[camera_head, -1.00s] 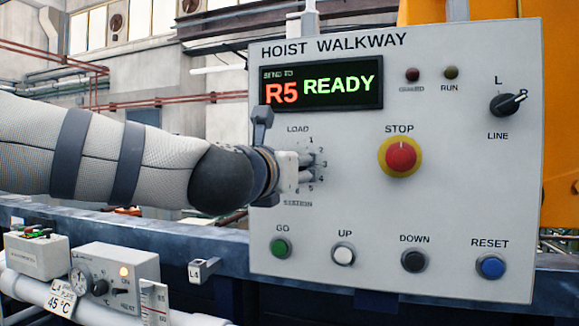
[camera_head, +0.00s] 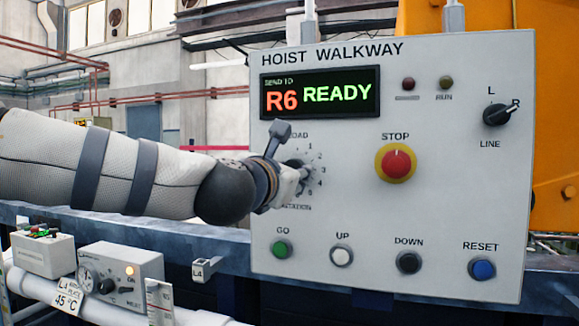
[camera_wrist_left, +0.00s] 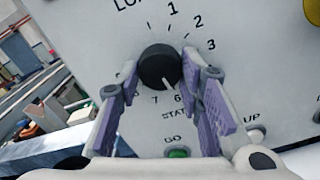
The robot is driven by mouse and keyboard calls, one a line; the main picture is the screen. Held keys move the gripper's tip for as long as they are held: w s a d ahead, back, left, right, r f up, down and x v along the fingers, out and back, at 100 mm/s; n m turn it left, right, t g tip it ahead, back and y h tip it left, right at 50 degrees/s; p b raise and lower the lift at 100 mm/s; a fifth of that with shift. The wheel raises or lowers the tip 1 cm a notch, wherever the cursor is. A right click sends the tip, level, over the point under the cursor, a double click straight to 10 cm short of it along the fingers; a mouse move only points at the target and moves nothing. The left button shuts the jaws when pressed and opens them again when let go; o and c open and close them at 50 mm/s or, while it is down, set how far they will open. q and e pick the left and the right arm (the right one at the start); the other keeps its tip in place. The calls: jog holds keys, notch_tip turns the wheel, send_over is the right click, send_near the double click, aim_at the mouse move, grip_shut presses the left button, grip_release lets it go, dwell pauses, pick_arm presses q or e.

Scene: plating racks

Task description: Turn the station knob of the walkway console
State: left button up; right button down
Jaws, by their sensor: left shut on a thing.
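The walkway console (camera_head: 430,225) is a light grey panel headed HOIST WALKWAY. Its display (camera_head: 320,93) reads SEND TO R6 READY. The station knob (camera_wrist_left: 160,67) is round and black, with a white mark pointing at about 6 on the numbered ring in the left wrist view. My left gripper (camera_head: 303,177) is at the station dial and hides the knob in the head view. In the left wrist view its two fingers (camera_wrist_left: 158,82) are shut on the knob, one on each side. My right gripper is not in view.
The console also bears a red STOP button (camera_head: 396,163), a LINE selector (camera_head: 497,115), and GO (camera_head: 281,250), UP (camera_head: 341,256), DOWN (camera_head: 409,262) and RESET (camera_head: 482,269) buttons. A grey heater box (camera_head: 120,272) and a white pipe (camera_head: 190,317) lie at lower left.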

pick_arm(q)
jog(key=shift+r+m+p, duration=0.1)
jog(key=shift+m+p, duration=0.2)
jog(key=shift+m, duration=0.5)
jog(key=o, duration=1.2)
jog(key=shift+c, duration=0.2)
jog(key=v, duration=1.2)
